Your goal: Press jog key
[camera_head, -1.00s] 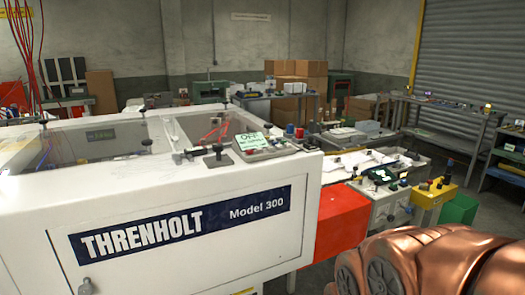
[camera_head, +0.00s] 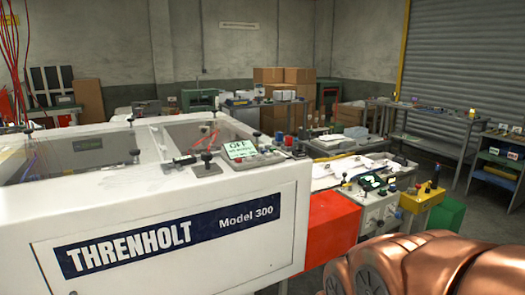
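The white Threnholt Model 300 machine (camera_head: 285,198) fills the left and middle of the head view. On its top right corner is a control panel with a small lit screen (camera_head: 240,149) that reads OFF on its first line. Red and dark buttons (camera_head: 270,153) sit beside the screen, too small to tell which is the jog key. Black knobs (camera_head: 207,158) stand to the left of the panel. A copper-coloured part of my arm shows at the bottom right, apart from the panel. My gripper's fingers are not in view.
A red box-shaped section (camera_head: 330,226) adjoins the machine's right end. Beyond it are a grey control box (camera_head: 378,207), a yellow box (camera_head: 420,200) and a green box (camera_head: 450,215). Workbenches and cardboard boxes (camera_head: 285,90) stand at the back. Open floor lies at the right.

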